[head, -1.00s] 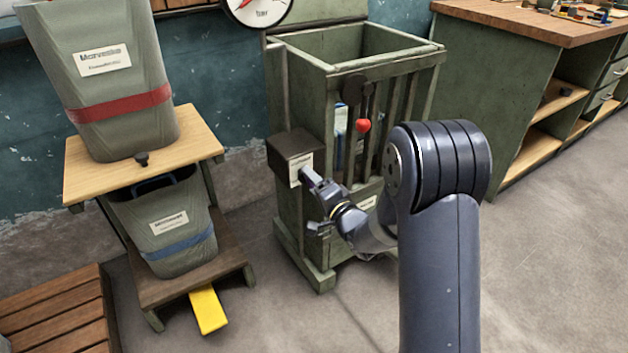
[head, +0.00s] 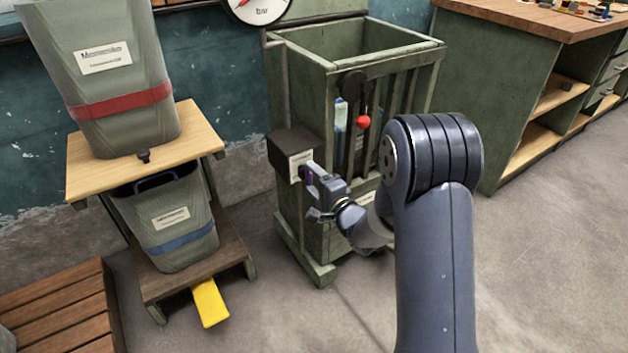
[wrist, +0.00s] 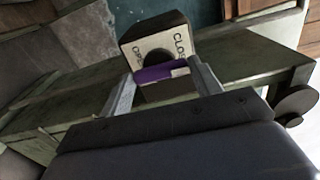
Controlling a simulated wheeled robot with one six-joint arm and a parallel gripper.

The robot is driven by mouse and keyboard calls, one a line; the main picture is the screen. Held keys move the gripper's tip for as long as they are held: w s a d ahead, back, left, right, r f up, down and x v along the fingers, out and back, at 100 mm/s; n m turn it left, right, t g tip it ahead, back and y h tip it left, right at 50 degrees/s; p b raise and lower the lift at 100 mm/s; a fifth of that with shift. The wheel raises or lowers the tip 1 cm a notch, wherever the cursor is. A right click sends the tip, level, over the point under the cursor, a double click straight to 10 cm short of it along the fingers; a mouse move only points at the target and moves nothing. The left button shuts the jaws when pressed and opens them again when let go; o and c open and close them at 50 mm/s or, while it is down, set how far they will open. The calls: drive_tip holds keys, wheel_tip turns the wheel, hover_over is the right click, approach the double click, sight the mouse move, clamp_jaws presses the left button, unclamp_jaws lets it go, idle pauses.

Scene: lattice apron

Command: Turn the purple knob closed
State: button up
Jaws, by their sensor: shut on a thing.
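The purple knob (wrist: 155,73) shows in the wrist view between the two fingers of my gripper (wrist: 163,80). It sits in front of a white label plate (wrist: 160,48) with dark lettering, "CLOS…" on the right and "OP…" on the left. The plate is on the face of a dark box (wrist: 157,25). My gripper is shut on the knob, one finger on each side. In the head view my gripper (head: 315,180) reaches the dark box (head: 292,148) on the side of the green slatted crate; the knob is mostly hidden there.
The green crate (head: 308,47) has a red ball-ended lever (head: 362,122) on its slatted front, above and right of my gripper. A cart with bins (head: 132,171) stands left, with a yellow pedal (head: 210,303) low in front. A workbench (head: 490,20) stands right. Floor on the right is clear.

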drive_tip(key=o, duration=1)
drive_tip(key=p+v, duration=0.1)
drive_tip(key=v, duration=0.9)
drive_tip(key=shift+s+d, duration=0.25)
drive_tip(key=shift+s, duration=0.1)
drive_tip(key=b+x, duration=0.1)
drive_tip(key=x, duration=1)
